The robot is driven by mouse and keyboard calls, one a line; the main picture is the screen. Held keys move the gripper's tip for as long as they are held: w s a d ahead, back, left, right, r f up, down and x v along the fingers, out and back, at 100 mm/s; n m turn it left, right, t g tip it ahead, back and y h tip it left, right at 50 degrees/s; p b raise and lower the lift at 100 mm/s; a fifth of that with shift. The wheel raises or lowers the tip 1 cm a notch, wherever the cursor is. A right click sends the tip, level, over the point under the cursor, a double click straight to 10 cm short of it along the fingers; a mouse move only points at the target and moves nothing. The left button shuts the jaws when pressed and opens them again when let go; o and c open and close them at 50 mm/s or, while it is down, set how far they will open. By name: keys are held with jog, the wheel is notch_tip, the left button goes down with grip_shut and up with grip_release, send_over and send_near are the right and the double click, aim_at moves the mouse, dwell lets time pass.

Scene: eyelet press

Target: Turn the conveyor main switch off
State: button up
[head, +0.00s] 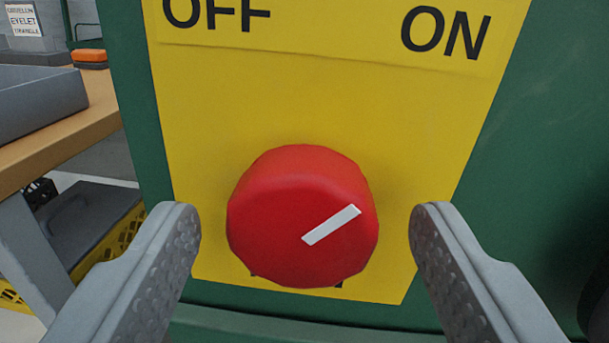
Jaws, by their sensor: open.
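The conveyor main switch is a round red knob (285,185) on a yellow plate (205,110), in the lower middle of the head view. Its white pointer mark (331,225) slants up to the right, toward the ON label (445,32). The OFF label (216,14) is at the upper left of the plate and is cut by the top edge. My gripper (307,228) is open, with one finger on each side of the knob. A gap shows between each finger and the knob.
The plate is on a green housing (530,190). At the left is a wooden-topped bench (98,118) with a grey object (35,98) and an orange item (89,56) on it. A yellow crate (125,228) is below the bench.

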jog(key=shift+w, duration=0.45)
jog(key=c, duration=1)
jog(key=shift+o, duration=0.2)
